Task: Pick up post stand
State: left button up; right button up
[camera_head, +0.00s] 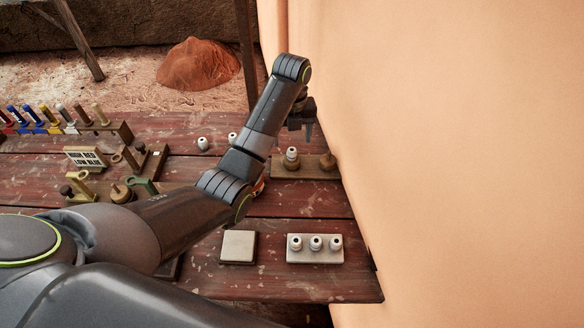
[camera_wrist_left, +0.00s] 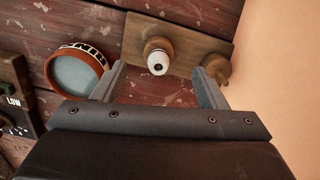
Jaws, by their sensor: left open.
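A wooden stand (camera_head: 280,170) lies on the red plank table beside the orange wall. It appears to be the post stand. A post with a white bead (camera_head: 291,153) stands on it, with a brown knob (camera_head: 328,161) to the right. My left gripper (camera_head: 303,128) is above the stand, pointing down. In the left wrist view the open gripper (camera_wrist_left: 160,70) is empty, with its fingertips apart. The white bead (camera_wrist_left: 157,62) appears between the fingertips, and the brown knob (camera_wrist_left: 216,68) is by the right finger. The board (camera_wrist_left: 190,42) shows beyond. My right gripper is out of view.
The orange wall (camera_head: 430,150) rises close on the right. A round orange-rimmed piece (camera_wrist_left: 78,72) lies left of the fingers. A three-bead block (camera_head: 315,256) and a pale square tile (camera_head: 238,246) lie at the front. Wooden racks (camera_head: 80,130) fill the left.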

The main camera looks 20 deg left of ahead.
aim_at(292, 150)
pick_arm(q)
jog(key=shift+f, duration=0.75)
jog(key=shift+s+f, duration=0.1)
jog(key=shift+f, duration=0.1)
jog(key=f, duration=0.3)
jog(key=f+p, duration=0.1)
jog(key=shift+s+d+f, duration=0.1)
jog(key=shift+s+f, duration=0.05)
jog(key=shift+s, duration=0.15)
jog(key=shift+f, duration=0.3)
jog(key=c, duration=0.9)
jog(key=shift+c, duration=0.2)
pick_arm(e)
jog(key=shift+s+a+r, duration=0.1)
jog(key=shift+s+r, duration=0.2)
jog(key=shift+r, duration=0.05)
pick_arm(q)
jog(key=shift+r, duration=0.1)
